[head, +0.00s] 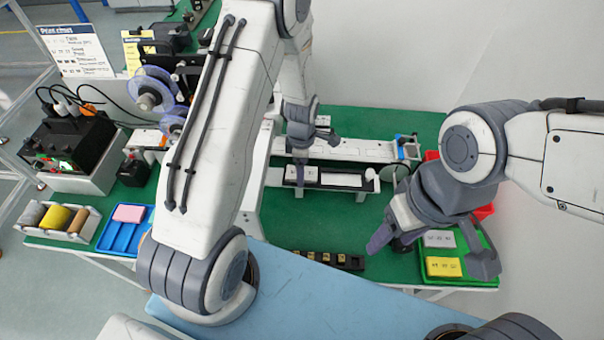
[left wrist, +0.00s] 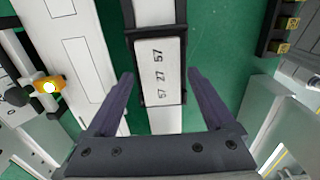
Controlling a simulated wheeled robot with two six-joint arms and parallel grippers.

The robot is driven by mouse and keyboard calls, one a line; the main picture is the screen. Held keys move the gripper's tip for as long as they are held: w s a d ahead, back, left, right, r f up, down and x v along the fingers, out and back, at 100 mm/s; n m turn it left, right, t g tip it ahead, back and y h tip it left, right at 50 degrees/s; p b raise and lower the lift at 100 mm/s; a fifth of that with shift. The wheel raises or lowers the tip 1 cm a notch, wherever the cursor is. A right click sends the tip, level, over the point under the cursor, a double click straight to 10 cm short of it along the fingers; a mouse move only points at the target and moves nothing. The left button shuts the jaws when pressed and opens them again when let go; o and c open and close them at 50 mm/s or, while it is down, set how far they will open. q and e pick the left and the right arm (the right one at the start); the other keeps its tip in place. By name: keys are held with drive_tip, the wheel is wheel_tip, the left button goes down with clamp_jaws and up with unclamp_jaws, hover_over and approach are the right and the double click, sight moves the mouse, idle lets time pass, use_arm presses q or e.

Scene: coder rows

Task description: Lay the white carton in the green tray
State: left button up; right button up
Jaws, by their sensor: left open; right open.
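A white carton (left wrist: 160,70) with printed numbers lies in a dark-edged holder on the narrow conveyor, between and beyond the spread fingers of my left gripper (left wrist: 161,76). The fingers do not appear to touch it. In the head view the carton (head: 306,174) is partly hidden by my left gripper (head: 316,162), which is open above it. The green tray (head: 464,282) stands at the right end of the table. It holds a pale grey-white carton (head: 438,239) and a yellow carton (head: 443,267). My right gripper (head: 432,252) is open and empty over the tray and hides part of it.
A red bin (head: 484,212) stands behind the green tray. A black rack with small yellowish blocks (head: 330,260) lies in front of the conveyor. A long white rail (head: 350,149) runs behind it. A blue tray (head: 122,235) with a pink block is at left.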

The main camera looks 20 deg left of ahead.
use_arm(q)
drive_tip(key=c, duration=0.8)
drive_tip(key=shift+c, duration=0.3)
drive_tip(key=shift+r, duration=0.1)
drive_tip(key=shift+r+p, duration=2)
drive_tip(key=shift+r, duration=0.4)
